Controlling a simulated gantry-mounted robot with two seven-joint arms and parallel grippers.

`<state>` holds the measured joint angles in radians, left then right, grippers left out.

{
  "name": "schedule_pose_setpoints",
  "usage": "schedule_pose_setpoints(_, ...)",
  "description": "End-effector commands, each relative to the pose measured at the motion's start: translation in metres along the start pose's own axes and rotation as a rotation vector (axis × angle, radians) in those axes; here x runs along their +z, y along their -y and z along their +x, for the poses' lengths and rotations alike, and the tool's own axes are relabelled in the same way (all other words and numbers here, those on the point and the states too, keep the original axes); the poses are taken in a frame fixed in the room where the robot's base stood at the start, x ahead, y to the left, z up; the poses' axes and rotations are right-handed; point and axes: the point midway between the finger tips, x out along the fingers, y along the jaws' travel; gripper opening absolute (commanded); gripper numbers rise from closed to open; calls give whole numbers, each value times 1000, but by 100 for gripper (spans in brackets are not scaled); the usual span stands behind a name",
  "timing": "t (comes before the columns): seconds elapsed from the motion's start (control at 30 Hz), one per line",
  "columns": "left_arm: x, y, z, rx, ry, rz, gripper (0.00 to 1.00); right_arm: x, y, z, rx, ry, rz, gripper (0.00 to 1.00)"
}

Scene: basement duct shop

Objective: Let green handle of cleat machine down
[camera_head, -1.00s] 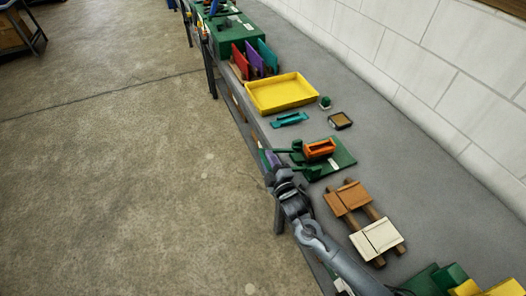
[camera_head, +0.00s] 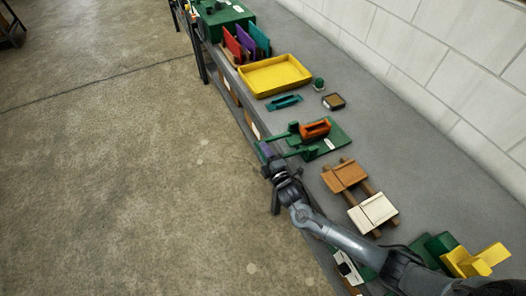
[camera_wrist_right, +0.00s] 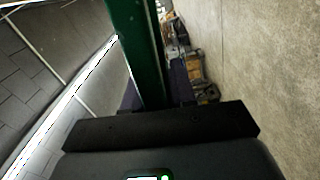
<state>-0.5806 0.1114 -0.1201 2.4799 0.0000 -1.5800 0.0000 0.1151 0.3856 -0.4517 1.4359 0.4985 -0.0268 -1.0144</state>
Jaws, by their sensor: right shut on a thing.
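The cleat machine is a green base plate (camera_head: 334,137) with an orange block (camera_head: 315,129) on the bench. Its green handle (camera_head: 276,138) reaches left past the bench's front edge. My right gripper (camera_head: 268,153), with purple fingers, is at the handle's outer end over the aisle side. In the right wrist view, the green handle (camera_wrist_right: 138,45) runs between the purple fingers of my right gripper (camera_wrist_right: 155,95), which is shut on it. Part of the grip is hidden by the dark gripper body. My left gripper is out of view.
Nearer are brown (camera_head: 344,175) and cream (camera_head: 373,211) boards on wooden bars. Open concrete floor (camera_head: 120,170) lies left of the bench.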

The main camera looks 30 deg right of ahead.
Motion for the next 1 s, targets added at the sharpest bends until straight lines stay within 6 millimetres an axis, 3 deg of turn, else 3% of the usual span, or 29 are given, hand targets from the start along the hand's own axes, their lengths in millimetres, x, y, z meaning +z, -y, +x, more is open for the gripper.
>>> schedule_pose_setpoints(0.07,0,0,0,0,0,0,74,0,0,0,0,0,1,0)
schedule_pose_setpoints(0.1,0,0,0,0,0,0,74,0,0,0,0,0,1,30)
schedule_pose_setpoints(0.2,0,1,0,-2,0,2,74,0,0,0,0,1,2,46)
schedule_pose_setpoints(0.63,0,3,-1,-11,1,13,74,0,0,-7,-1,0,1,47)
schedule_pose_setpoints(1.0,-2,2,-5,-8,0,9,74,0,1,-65,-3,-1,1,47)
